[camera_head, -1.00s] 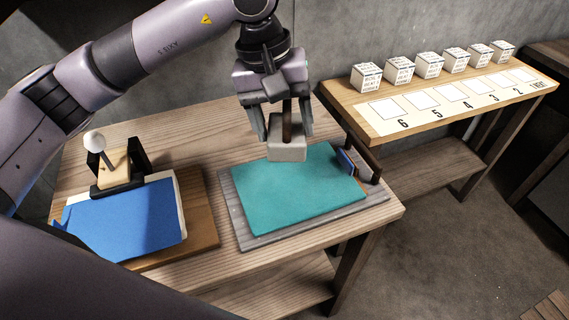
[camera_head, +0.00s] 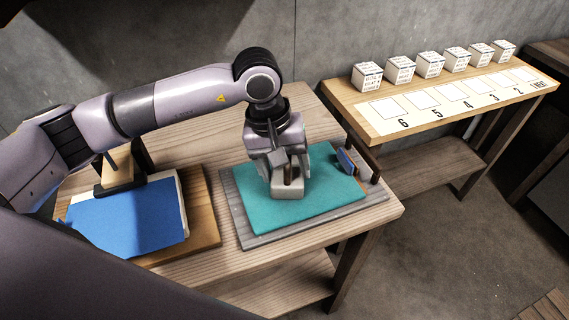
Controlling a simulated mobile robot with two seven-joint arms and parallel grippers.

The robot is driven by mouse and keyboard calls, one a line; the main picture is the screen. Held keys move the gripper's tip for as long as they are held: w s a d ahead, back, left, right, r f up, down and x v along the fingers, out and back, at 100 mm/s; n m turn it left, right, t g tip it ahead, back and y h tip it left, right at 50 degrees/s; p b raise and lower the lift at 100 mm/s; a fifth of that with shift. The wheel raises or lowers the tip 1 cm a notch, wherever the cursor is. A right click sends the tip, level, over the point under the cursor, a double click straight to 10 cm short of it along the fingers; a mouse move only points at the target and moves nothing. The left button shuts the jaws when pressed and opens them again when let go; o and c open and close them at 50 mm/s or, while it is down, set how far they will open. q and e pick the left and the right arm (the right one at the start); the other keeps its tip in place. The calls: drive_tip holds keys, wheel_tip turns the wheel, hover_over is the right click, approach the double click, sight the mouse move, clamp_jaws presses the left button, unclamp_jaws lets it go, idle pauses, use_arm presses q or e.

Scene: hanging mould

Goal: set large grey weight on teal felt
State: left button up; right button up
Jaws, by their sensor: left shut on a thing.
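The large grey weight (camera_head: 288,192) is a light grey block with a brown upright handle. It is at the middle of the teal felt (camera_head: 325,205), and looks to be resting on it or just above; I cannot tell which. My left gripper (camera_head: 290,172) points down over the weight and is shut on its handle. The teal felt lies flat on a grey slatted board (camera_head: 262,240) on the wooden table. My right gripper is not in view.
To the left, a blue sheet (camera_head: 128,215) lies over a brown board (camera_head: 205,215), with a black-framed wooden holder (camera_head: 118,168) behind it. A small blue-edged item (camera_head: 346,161) is at the felt's right edge. A side table (camera_head: 450,105) holds several white printed cubes.

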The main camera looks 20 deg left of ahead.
sight(272, 174)
use_arm(q)
drive_tip(key=shift+f, duration=0.15)
drive_tip(key=o, duration=1.7)
drive_tip(key=shift+c, duration=0.2)
drive_tip(key=shift+r, duration=0.35)
wheel_tip(272, 174, up, 12)
drive_tip(key=a+b, duration=0.1)
drive_tip(key=a, duration=0.1)
drive_tip(key=shift+s+f+b, duration=0.25)
drive_tip(key=shift+s+b, duration=0.05)
drive_tip(key=shift+s, duration=0.05)
drive_tip(key=shift+a, duration=0.1)
drive_tip(key=shift+s+f, duration=0.1)
